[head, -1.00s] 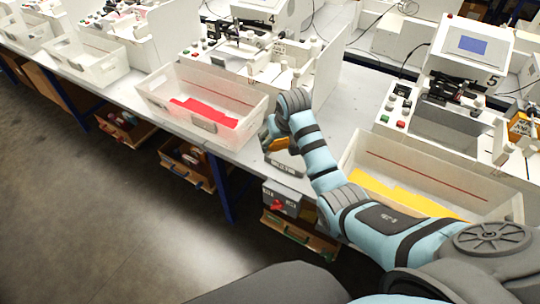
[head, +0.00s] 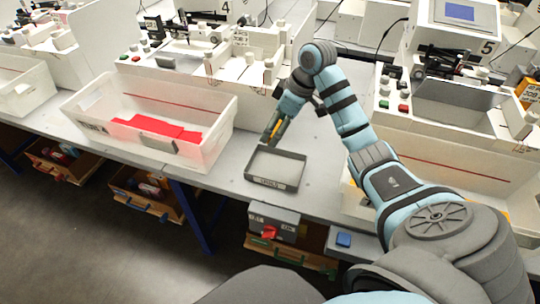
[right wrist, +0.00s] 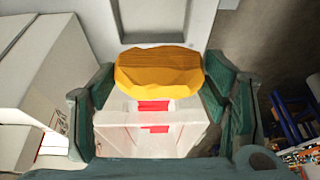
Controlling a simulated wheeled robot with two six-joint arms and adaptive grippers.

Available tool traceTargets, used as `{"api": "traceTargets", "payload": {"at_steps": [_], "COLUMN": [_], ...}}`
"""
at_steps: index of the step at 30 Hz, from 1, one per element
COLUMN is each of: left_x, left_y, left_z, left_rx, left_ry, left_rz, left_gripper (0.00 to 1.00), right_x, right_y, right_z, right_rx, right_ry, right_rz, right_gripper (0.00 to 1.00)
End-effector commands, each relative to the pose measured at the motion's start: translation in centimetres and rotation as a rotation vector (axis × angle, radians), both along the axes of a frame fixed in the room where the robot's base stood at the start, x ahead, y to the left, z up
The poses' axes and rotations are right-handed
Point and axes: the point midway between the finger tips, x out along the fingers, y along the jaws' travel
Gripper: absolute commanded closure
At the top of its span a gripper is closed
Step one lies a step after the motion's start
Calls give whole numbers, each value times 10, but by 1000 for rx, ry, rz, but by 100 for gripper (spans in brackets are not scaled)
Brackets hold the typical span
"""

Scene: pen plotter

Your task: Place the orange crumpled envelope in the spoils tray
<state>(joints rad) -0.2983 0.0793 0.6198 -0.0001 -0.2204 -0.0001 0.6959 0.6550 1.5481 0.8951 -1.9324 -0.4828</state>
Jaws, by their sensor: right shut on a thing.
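The orange crumpled envelope (right wrist: 160,72) is between the fingers of my right gripper in the right wrist view. In the head view my right gripper (head: 273,131) points down, shut on the envelope, which shows as a small orange patch. The spoils tray (head: 261,185) is a small, shallow dark grey tray with a label on its front. It stands on the grey bench, and its visible inside looks empty. In the head view the gripper is at the tray's far left edge, above the bench; its exact height is hard to tell. My left gripper is not in view.
A translucent bin (head: 215,137) with red envelopes stands left of the tray. Another bin (head: 455,180) is at the right, partly behind my arm. White plotter machines line the back. A grey box (head: 272,222) and drawers are below the bench's front edge.

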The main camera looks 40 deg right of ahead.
Motion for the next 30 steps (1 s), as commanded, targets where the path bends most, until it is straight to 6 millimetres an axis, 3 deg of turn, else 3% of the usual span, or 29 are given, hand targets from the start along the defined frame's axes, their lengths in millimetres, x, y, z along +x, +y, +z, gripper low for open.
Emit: {"api": "traceTargets", "payload": {"at_steps": [6,9,17,25,28,29,30], "left_x": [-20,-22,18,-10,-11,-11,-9], "left_y": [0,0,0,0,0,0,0], "left_z": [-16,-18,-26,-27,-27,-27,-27], "left_rx": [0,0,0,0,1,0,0], "left_ry": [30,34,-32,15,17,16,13], "left_rz": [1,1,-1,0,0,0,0], "left_gripper": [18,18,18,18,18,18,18], "right_x": [30,33,31,31,31,31,31], "right_y": [6,6,5,4,4,4,4], "right_z": [-82,-102,-145,-150,-153,-153,-153], "right_rx": [-5,-7,-6,-8,-7,-7,-8], "right_ry": [-21,-18,-15,-16,-16,-16,-16], "right_rz": [8,8,6,6,6,6,6], "right_gripper": [46,46,46,46,46,28,23]}}
